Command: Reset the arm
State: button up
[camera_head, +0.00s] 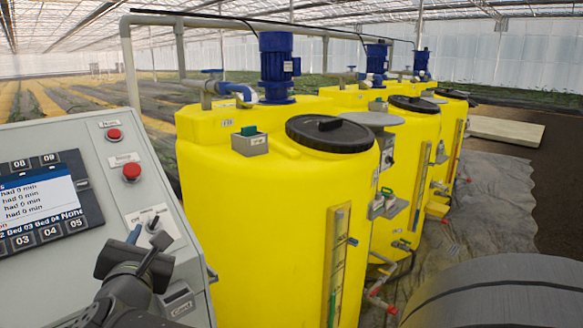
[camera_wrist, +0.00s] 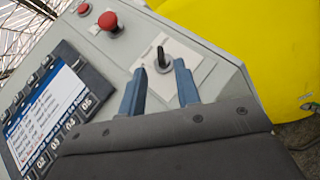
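My gripper (camera_head: 144,229) is at the lower left in the head view, in front of a grey control panel (camera_head: 60,143). In the wrist view its two blue fingers (camera_wrist: 160,67) stand apart with nothing between them, so it is open. A black rotary switch (camera_wrist: 162,57) on a white plate shows just beyond the gap between the fingertips. The fingers do not appear to touch it, though the exact distance is hard to tell. In the head view the switch is partly hidden near the fingertips.
The panel has two red buttons (camera_head: 131,171) and a display screen (camera_head: 38,200) with keys. Yellow tanks (camera_head: 250,220) with blue motors (camera_head: 277,65) stand right of the panel. A small grey box (camera_head: 250,144) sits on the nearest tank.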

jog(key=v, duration=0.6)
